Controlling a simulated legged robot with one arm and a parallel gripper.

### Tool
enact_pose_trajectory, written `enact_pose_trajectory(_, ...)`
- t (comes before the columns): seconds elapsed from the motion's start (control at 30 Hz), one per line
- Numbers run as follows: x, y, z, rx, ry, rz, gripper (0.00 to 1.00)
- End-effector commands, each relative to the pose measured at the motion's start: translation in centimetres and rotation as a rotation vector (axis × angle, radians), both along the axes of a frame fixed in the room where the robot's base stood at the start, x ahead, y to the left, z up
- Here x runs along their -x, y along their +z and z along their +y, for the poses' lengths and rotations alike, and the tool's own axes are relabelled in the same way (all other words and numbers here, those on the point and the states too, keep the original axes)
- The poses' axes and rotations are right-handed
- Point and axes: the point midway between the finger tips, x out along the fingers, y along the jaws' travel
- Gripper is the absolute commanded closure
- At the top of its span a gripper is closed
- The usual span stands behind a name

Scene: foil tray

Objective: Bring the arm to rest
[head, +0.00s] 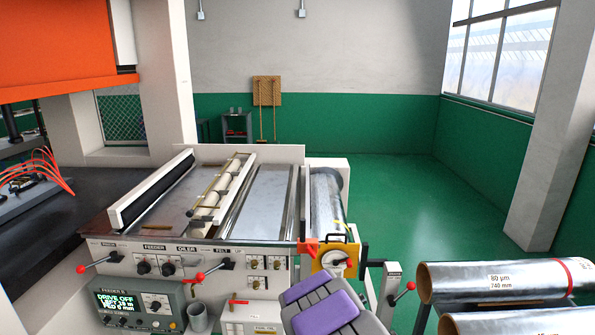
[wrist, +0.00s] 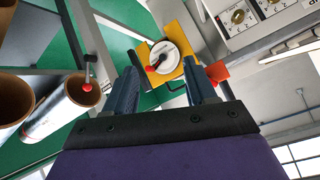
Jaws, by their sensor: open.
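My gripper (wrist: 163,68) shows in the wrist view with its two dark fingers apart and nothing between them. Beyond the fingertips is a yellow plate (wrist: 186,70) with a round white dial and a red-tipped handle; I cannot tell how far off it is. In the head view my purple and grey arm (head: 328,308) is at the bottom, right of centre, in front of the feeder machine (head: 150,246). The fingers cannot be made out there. The same yellow plate (head: 325,262) appears just above the arm.
Red-knobbed levers (head: 408,288) stick out at the machine's front and right. Foil rolls (head: 492,278) lie at the lower right. A grey cup (head: 197,318) hangs by the control box (head: 138,305). Green floor (head: 400,200) is open behind the machine.

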Motion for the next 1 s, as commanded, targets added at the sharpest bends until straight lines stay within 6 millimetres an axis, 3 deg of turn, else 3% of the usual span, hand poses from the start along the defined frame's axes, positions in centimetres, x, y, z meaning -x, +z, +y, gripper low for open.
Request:
enact_pose_trajectory(0.1, 3.3, 2.4, -2.5, 0.035, -0.005, 0.09, 0.44)
enact_pose_trajectory(0.27, 8.6, 4.8, -5.0, 0.066, 0.006, 0.221, 0.44)
enact_pose_trajectory(0.4, 14.0, 6.7, -6.5, 0.08, 0.03, 0.338, 0.44)
enact_pose_trajectory(0.67, 25.5, 9.0, -7.7, 0.078, 0.113, 0.559, 0.44)
enact_pose_trajectory(1.0, 42.0, 10.5, -7.5, 0.07, 0.305, 0.835, 0.44)
